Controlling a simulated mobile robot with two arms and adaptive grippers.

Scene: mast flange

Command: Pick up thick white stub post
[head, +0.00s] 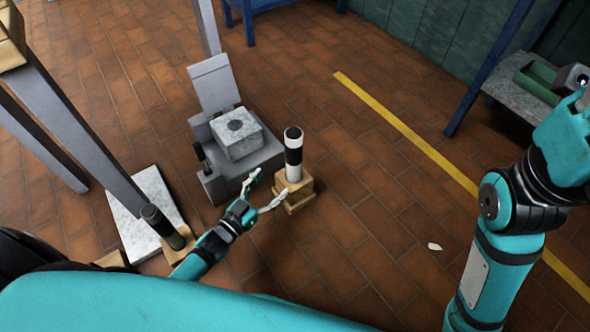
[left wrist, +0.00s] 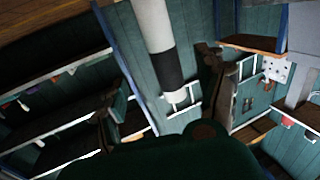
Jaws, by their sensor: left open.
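The thick white stub post (head: 294,158) has a black band and a dark top. It stands upright in a wooden block (head: 299,195) on the floor, right of the grey machine. My left gripper (head: 266,190) is open, its fingers spread just left of the post and block in the head view. In the left wrist view the post (left wrist: 154,22) shows between the two dark fingers (left wrist: 160,102), and I cannot tell whether they touch it.
A grey machine (head: 213,187) with a pale block on top stands just behind and left. A dark green post (head: 158,222) in a wooden base stands by a pale slab (head: 133,229). Grey legs rise at left. The tiled floor right of the post is mostly clear.

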